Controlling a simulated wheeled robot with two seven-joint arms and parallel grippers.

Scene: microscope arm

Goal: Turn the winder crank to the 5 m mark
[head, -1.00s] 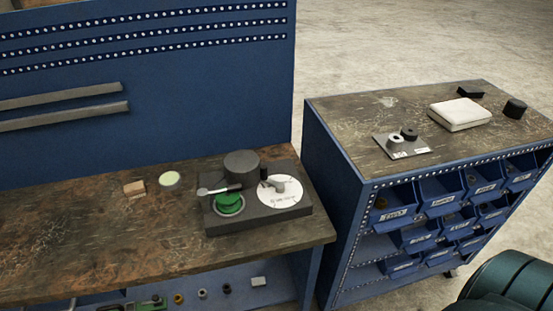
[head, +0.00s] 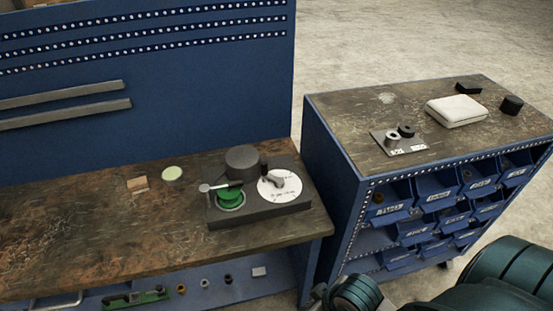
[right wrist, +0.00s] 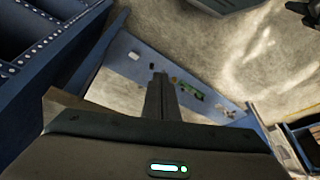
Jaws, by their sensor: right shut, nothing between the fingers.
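The winder is a black box (head: 262,215) on the workbench, near its right end. It carries a green spool (head: 230,196), a dark cylinder (head: 242,158) behind it and a white dial (head: 290,193) with printed marks too small to read. A grey crank (head: 281,181) sits over the dial, with a dark upright knob (head: 264,169) at its far left. A silver-tipped arm (head: 206,188) reaches over the spool. My right gripper shows in the right wrist view (right wrist: 159,92), shut and empty, away from the winder. My left gripper is not in view.
A blue cabinet (head: 337,178) with bins stands right of the bench (head: 70,235), bearing a white folded cloth (head: 457,110) and small dark parts. A wood block (head: 137,184) and a pale round tin (head: 172,174) lie left of the winder. A lower shelf (head: 220,292) holds small parts.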

